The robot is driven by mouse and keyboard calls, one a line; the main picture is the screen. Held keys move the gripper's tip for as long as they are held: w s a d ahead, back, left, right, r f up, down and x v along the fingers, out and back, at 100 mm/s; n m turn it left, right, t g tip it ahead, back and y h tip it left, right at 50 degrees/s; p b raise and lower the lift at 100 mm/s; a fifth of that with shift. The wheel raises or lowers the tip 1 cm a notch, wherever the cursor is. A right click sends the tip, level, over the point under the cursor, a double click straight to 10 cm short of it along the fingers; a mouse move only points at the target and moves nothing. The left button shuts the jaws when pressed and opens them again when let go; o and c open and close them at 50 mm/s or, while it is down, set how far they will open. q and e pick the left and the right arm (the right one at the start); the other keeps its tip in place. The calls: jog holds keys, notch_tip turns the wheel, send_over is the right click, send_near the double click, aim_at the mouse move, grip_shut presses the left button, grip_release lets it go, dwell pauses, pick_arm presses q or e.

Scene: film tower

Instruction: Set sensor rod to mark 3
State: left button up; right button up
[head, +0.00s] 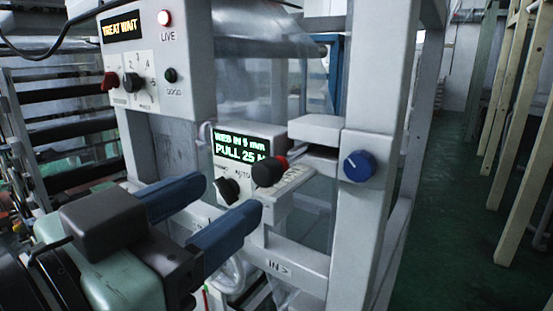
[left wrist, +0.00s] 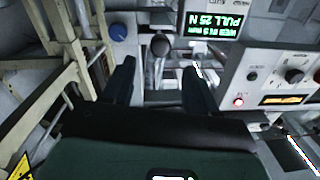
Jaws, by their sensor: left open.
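The sensor rod appears to be the bar with a black round knob (head: 268,173) and a red collar, sticking out of the tower by a pale plate (head: 292,180) with small marks I cannot read. In the left wrist view the knob (left wrist: 160,46) lies beyond and between my fingertips. My left gripper (head: 226,200) has two blue fingers spread open and empty, with the knob apart from them in front. The gripper (left wrist: 159,70) also shows open in the left wrist view. Which mark the rod stands at cannot be told. My right gripper is not in view.
A display (head: 242,147) reads "WEB IN 9 mm, PULL 25 N", with a black selector (head: 228,190) below. A blue knob (head: 360,166) sits on the upright at right. A control box (head: 160,65) reads "TREAT WAIT". Green floor (head: 440,210) is clear at right, beside pale frames (head: 528,170).

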aim_at(261, 175)
pick_arm(q)
jog(key=p+x, duration=0.3)
jog(key=x, duration=0.8)
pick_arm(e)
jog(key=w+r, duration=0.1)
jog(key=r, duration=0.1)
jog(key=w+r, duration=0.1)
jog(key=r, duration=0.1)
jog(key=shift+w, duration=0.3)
pick_arm(q)
jog(key=shift+s, duration=0.1)
grip_shut()
jog(key=shift+a, duration=0.1)
